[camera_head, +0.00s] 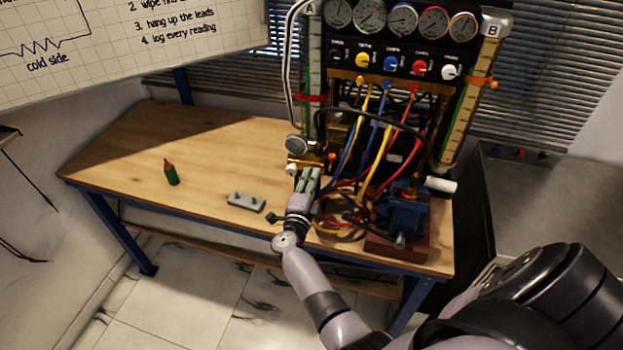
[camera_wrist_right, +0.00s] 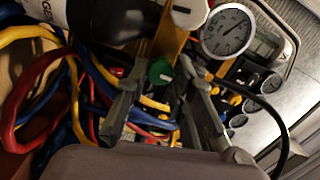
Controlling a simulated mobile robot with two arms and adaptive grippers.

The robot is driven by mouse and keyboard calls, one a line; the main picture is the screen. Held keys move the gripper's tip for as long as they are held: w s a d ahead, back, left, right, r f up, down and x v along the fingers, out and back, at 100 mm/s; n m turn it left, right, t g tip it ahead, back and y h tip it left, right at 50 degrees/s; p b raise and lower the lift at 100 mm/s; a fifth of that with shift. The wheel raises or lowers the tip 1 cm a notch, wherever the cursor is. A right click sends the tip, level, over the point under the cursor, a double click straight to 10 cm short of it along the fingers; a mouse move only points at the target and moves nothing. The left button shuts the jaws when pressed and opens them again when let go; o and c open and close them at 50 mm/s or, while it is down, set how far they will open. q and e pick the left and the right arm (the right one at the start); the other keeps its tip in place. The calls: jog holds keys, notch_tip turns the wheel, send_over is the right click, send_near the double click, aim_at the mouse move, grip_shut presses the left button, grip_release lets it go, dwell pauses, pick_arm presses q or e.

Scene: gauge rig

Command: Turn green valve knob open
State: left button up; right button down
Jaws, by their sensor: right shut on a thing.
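The green valve knob (camera_wrist_right: 160,72) shows in the right wrist view between the fingers of my right gripper (camera_wrist_right: 164,66), with a pale line across its face. My right gripper is shut on the knob. There the gripper hides the green knob. My left gripper is in neither view.
A round pressure gauge (camera_wrist_right: 228,30) and a white knob (camera_wrist_right: 190,12) are close to the fingers. Colored leads (camera_head: 382,150) hang right of the gripper, near a blue vise (camera_head: 402,214).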

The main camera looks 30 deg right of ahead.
dwell(0.4)
jog(key=c, duration=1.4)
grip_release()
jog(key=shift+o, duration=0.2)
